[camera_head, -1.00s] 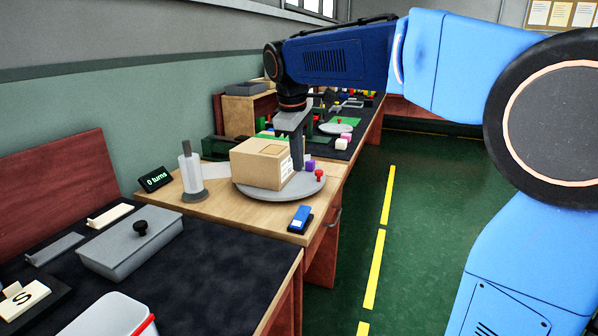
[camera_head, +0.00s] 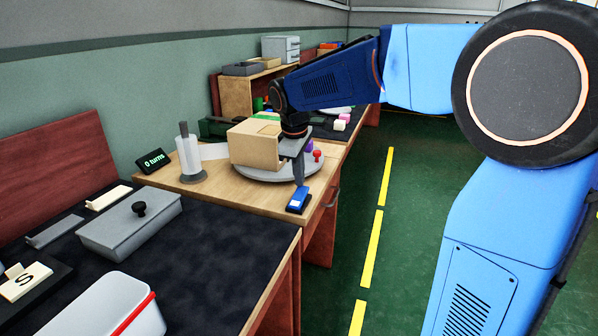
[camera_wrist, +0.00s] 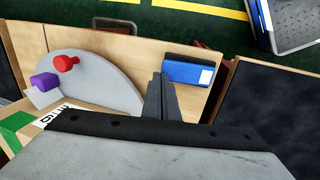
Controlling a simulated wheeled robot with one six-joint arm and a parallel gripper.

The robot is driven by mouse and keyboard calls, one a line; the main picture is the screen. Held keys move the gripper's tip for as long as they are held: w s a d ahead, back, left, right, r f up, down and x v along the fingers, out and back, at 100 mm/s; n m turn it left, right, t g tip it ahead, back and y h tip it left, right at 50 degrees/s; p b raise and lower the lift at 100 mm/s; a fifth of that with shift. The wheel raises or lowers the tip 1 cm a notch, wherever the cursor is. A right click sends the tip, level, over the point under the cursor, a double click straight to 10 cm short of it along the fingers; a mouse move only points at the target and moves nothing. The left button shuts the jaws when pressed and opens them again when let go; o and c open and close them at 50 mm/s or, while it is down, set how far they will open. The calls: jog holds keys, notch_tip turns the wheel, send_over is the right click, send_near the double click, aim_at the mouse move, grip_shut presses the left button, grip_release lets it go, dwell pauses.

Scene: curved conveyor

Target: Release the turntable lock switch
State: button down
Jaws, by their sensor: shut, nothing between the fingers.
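The blue lock switch (camera_head: 298,200), with a white patch, sits on the wooden table at its front edge, in front of the grey turntable (camera_head: 262,174). The switch also shows in the wrist view (camera_wrist: 188,70). My gripper (camera_head: 299,182) is shut and empty, pointing down just above or at the back end of the switch. In the wrist view the finger tips (camera_wrist: 160,78) are beside the switch's left end; I cannot tell whether they touch it. A cardboard box (camera_head: 254,145) stands on the turntable, partly hidden by my gripper.
A red knob (camera_head: 317,155) and a purple block (camera_head: 309,145) are on the turntable. A display reading "0 turns" (camera_head: 153,161) and a grey post (camera_head: 188,155) stand at left. A grey lidded box (camera_head: 130,222) is on the nearer dark table.

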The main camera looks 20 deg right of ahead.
dwell(0.3)
jog(key=shift+w+d+f+g+y, duration=0.45)
jog(key=shift+g+y, duration=0.15)
jog(key=shift+g, duration=0.3)
jog(key=shift+w+f+g+y, duration=0.1)
jog(key=shift+f+g+y, duration=0.1)
jog(key=shift+g+y, duration=0.15)
jog(key=shift+a, duration=0.1)
jog(key=shift+r, duration=0.25)
jog(key=shift+r, duration=0.6)
jog(key=shift+r, duration=0.3)
notch_tip(320, 180, up, 13)
jog(key=w+d, duration=0.1)
jog(key=w, duration=0.1)
jog(key=shift+w+d, duration=0.15)
jog(key=shift+d, duration=0.25)
